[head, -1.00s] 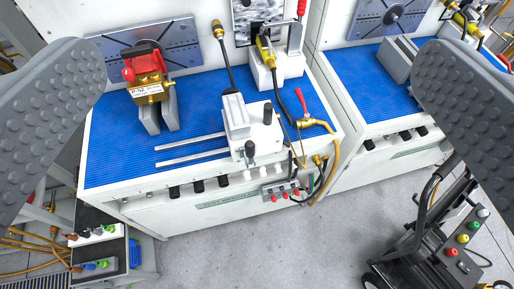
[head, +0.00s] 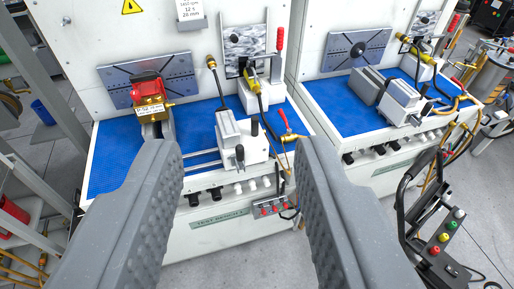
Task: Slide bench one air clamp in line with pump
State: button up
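The air clamp (head: 240,143) on the left bench is a light grey and white block with black knobs, seated on two metal rails (head: 203,159). The red and brass pump (head: 150,94) stands on a grey bracket to the left of the clamp, near the back plate. The clamp sits to the right of the pump, with bare rail showing between them. My gripper (head: 238,145) is open and empty. Its two grey fingers reach up from the lower part of the head view, one each side of the clamp in the picture, apparently nearer the camera than the bench front.
A lever fixture (head: 253,95) with a red handle stands behind the clamp. A brass valve with hoses (head: 290,136) is at its right. A second similar bench (head: 335,113) stands right. A black cart with coloured buttons (head: 445,237) is at lower right.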

aim_at(230, 133)
jog(key=u, duration=0.05)
jog(key=k, duration=0.65)
jog(key=z, duration=0.6)
jog(key=i, duration=2.3)
jog(key=u, duration=0.55)
